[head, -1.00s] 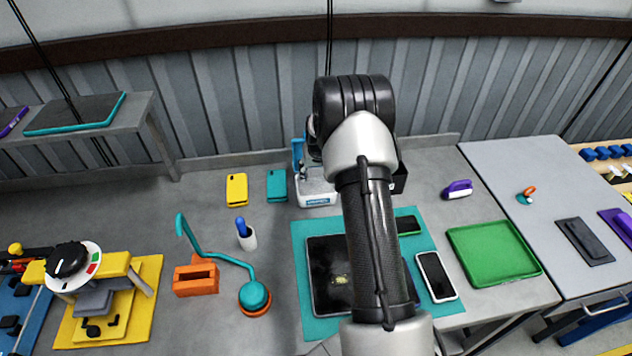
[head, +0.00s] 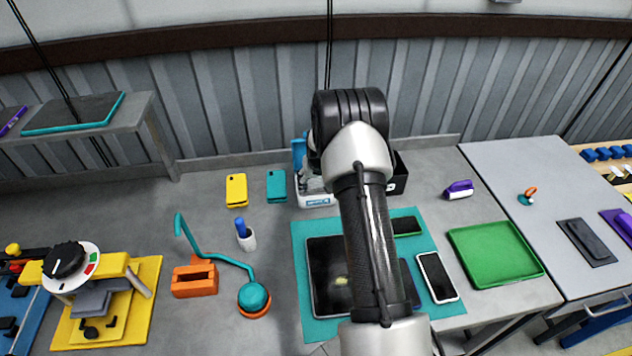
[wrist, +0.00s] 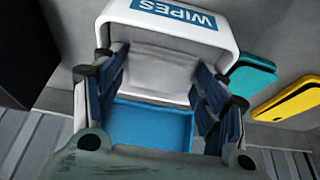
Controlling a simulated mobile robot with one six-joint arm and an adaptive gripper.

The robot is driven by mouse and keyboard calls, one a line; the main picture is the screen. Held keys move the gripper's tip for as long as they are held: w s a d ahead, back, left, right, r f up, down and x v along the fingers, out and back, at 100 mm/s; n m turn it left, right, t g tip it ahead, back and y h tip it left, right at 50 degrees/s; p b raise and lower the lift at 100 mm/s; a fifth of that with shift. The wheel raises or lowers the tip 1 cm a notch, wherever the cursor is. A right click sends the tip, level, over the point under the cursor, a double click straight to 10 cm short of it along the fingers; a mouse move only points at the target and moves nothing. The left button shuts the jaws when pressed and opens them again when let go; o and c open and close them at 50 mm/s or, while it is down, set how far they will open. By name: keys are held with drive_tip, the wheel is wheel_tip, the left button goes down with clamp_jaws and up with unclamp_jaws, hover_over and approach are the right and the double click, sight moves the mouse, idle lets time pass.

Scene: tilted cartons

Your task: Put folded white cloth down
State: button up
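The folded white cloth (wrist: 163,68) shows in the wrist view as a pale, greyish piece between my fingertips. My gripper (wrist: 161,62) has a finger against each side of it and appears shut on it. The cloth is over or inside the mouth of a white box (wrist: 228,38) marked WIPES; its exact depth is unclear. The box's blue lid (wrist: 150,122) stands open. In the head view the white box (head: 316,200) is at the back of the bench, and my arm hides the gripper and cloth.
A yellow case (head: 236,190) and a teal case (head: 277,186) lie left of the box. A black bin (head: 399,177) stands close on its right. A teal mat (head: 318,328) with a tablet and phones lies in front. A green tray (head: 495,254) is at right.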

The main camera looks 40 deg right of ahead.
drive_tip(key=shift+r, duration=0.3)
drive_tip(key=s+a+r+n+p, duration=0.1)
drive_tip(key=s+a+r, duration=0.25)
drive_tip(key=r, duration=0.65)
drive_tip(key=s+a+r+p, duration=0.1)
drive_tip(key=s+a+r, duration=0.3)
drive_tip(key=r, duration=0.6)
drive_tip(key=s+a+r+n, duration=0.1)
drive_tip(key=s+a+r, duration=0.6)
drive_tip(key=a+r, duration=0.35)
drive_tip(key=s+a+r+n+y, duration=0.1)
drive_tip(key=s+a, duration=0.4)
drive_tip(key=s, duration=0.6)
drive_tip(key=s+a+r+n+y, duration=0.1)
drive_tip(key=s+a+n, duration=0.1)
drive_tip(key=s+a, duration=0.4)
drive_tip(key=s, duration=0.5)
drive_tip(key=shift+s+a+r+t, duration=0.15)
drive_tip(key=shift+s+a+t, duration=0.15)
drive_tip(key=shift+s, duration=0.1)
